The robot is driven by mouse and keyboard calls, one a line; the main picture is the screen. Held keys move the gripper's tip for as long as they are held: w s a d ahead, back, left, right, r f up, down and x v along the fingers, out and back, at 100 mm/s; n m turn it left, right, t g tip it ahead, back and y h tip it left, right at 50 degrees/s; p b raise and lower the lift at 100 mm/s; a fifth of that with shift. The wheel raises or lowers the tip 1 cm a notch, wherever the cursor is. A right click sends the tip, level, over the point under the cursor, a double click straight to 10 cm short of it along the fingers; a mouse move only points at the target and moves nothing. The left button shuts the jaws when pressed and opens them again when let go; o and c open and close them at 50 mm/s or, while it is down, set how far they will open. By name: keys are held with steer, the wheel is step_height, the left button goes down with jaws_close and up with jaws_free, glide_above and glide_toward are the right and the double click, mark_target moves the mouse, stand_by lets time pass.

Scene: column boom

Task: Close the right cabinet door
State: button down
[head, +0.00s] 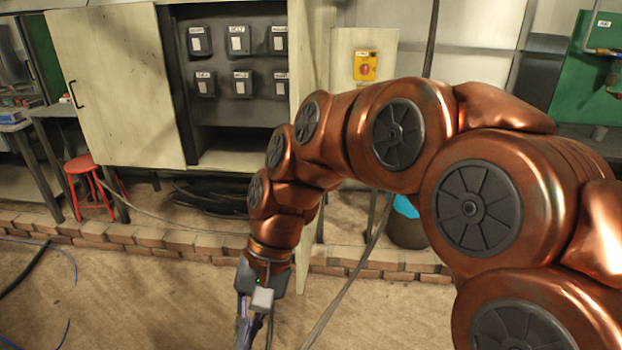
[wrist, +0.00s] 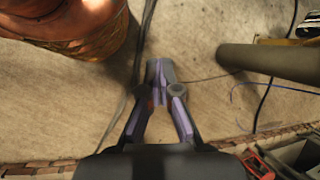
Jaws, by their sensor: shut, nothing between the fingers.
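The pale wooden cabinet stands at the back left in the head view, its dark inside (head: 232,110) showing. The right cabinet door (head: 304,262) looks swung out towards me, seen nearly edge-on; my arm hides much of it. The left door (head: 118,90), with a black handle, is also open. My gripper (head: 243,338) is low, pointing down, left of the right door's lower edge in the picture. In the wrist view my gripper (wrist: 160,72) is shut and empty above the floor. The door is not clearly seen there, so I cannot tell any contact.
A low brick edge (head: 160,240) runs before the cabinet. A red stool (head: 85,180) stands left. A yellow switch box (head: 365,65) is on a pale board at right, a dark bin (head: 407,230) below. Cables lie on the floor (head: 150,300), otherwise open at front left.

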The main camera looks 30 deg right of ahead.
steer(key=w+d+r+m+t+y+b, duration=0.2)
steer(key=w+d+r+m+y, duration=0.25)
steer(key=w, duration=0.45)
steer(key=w+d+r+m+t+y+b, duration=0.1)
steer(key=w+d+r+m+t+y, duration=0.15)
steer(key=w+d+m, duration=0.55)
steer(key=w+d+f+m+t+y+b, duration=0.2)
steer(key=d+m+t, duration=0.7)
steer(key=d, duration=2)
steer(key=w+a+f+h, duration=0.1)
steer(key=w+a, duration=0.7)
steer(key=a, duration=0.2)
steer(key=shift+w+a+f+n, duration=0.15)
steer(key=shift+w+n, duration=0.2)
steer(key=shift+n, duration=0.1)
steer(key=shift+t, duration=0.25)
